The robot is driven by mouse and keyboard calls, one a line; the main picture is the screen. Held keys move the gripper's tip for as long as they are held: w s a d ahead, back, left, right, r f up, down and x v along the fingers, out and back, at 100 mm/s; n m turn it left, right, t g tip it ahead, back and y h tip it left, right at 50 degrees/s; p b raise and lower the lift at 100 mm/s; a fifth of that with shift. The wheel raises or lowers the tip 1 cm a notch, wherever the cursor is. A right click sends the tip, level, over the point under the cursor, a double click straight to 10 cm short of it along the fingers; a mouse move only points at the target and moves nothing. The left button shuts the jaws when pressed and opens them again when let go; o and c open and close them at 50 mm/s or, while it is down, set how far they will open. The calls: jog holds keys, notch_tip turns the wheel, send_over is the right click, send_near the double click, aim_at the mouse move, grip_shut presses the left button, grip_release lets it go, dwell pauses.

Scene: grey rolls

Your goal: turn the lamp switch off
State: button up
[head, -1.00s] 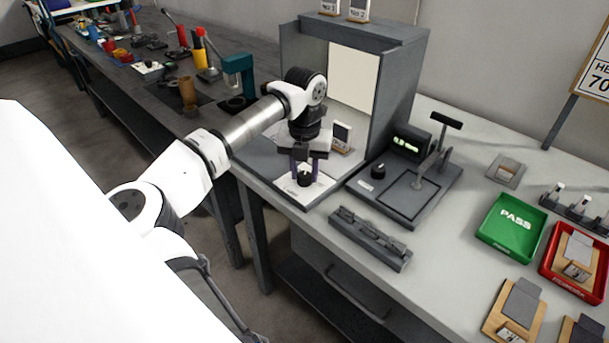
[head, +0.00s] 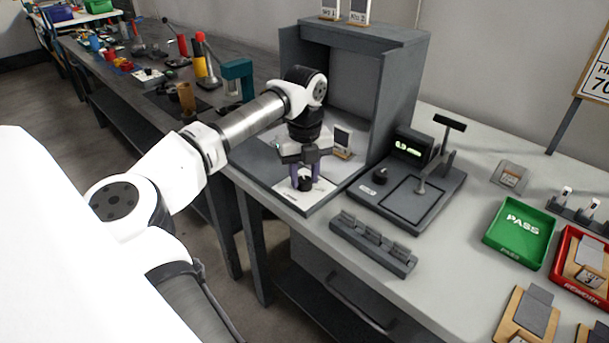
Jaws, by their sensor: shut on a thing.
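The lamp switch is a black round knob (head: 305,184) on a white plate (head: 292,198) at the front of the grey booth (head: 398,80). My gripper (head: 305,176) points down over the plate, with its purple fingers on either side of the knob, shut on it. The lamp panel (head: 362,82) on the booth's back wall is dark grey and unlit. The fingers and wrist partly hide the knob, so its pointer direction cannot be read.
A small card on a wooden stand (head: 342,144) is close to the right of my gripper. A grey device with a lever (head: 415,195), a slotted rack (head: 372,243), a green PASS tray (head: 520,228) and a red tray (head: 578,262) stand to the right. Tools crowd the bench behind left.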

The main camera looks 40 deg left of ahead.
aim_at(305, 179)
dwell(0.3)
jog(key=o, duration=1)
jog(key=shift+c, duration=0.2)
jog(key=shift+r, duration=0.1)
notch_tip(305, 179, up, 14)
